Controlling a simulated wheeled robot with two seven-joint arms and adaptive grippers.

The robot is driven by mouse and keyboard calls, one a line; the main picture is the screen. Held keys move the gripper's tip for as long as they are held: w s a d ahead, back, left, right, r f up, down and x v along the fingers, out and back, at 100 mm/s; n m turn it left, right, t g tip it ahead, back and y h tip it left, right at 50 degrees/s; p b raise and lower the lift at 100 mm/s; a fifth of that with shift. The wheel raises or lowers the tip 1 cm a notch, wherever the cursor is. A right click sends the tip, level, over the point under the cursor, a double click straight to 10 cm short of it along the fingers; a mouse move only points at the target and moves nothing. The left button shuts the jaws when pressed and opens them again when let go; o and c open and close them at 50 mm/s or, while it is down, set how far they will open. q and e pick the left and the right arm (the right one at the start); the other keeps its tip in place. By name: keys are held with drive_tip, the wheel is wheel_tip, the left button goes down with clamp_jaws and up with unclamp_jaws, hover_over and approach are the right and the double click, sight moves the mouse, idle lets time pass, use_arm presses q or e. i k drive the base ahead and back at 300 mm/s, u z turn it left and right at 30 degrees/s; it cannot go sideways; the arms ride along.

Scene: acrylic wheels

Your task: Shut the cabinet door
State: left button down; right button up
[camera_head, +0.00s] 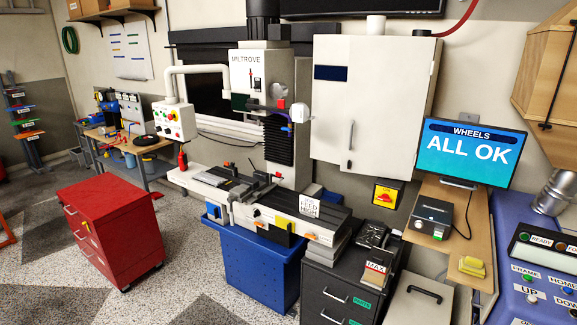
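A white wall cabinet (427,95) hangs in the upper middle of the head view, right of the milling machine. Its broad white door (375,105) faces me, with a dark rectangular panel at its upper left and an upright handle (349,145) on its lower part. The door looks shut or nearly so; I cannot tell whether a small gap is left. A low dark cabinet (335,285) with drawers stands below, and its visible drawer fronts look closed. Neither of my grippers is in view, and nothing touches the white door.
The milling machine (262,75) on its blue base (250,270) stands left of the wall cabinet. A monitor (466,153) reading "ALL OK" is at the right, near a blue control console (535,285). A red tool chest (110,228) stands left. Speckled floor is open at front left.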

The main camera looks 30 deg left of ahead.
sight(388, 82)
drive_tip(key=u, duration=1.15)
drive_tip(key=i, duration=2.75)
drive_tip(key=z, duration=0.85)
